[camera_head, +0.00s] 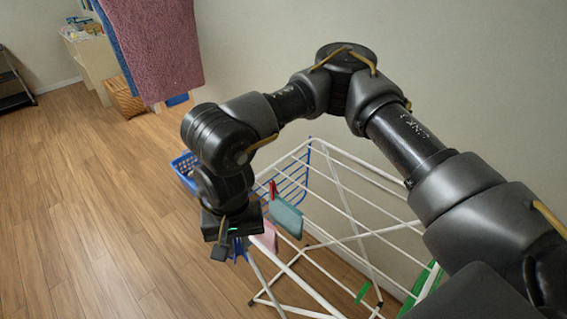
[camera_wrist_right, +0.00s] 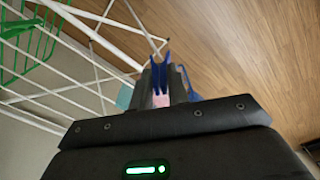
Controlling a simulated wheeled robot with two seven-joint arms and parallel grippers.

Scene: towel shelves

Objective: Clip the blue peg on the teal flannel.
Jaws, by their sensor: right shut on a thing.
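My right gripper (camera_head: 230,248) is shut on the blue peg (camera_head: 241,246) at the near left end of the white drying rack. In the right wrist view the blue peg (camera_wrist_right: 168,75) sticks out between the fingers. The teal flannel (camera_head: 287,218) hangs over a rack bar, to the right of the gripper and apart from it. A small part of the teal flannel (camera_wrist_right: 124,97) shows in the right wrist view, left of the fingers. My left gripper is not in view.
A pink cloth (camera_head: 268,237) hangs between gripper and teal flannel, close to the peg. A red peg (camera_head: 272,188) stands by the teal flannel. The white rack (camera_head: 345,205) has crossing bars. A blue basket (camera_head: 184,168) lies behind my arm. Floor at left is clear.

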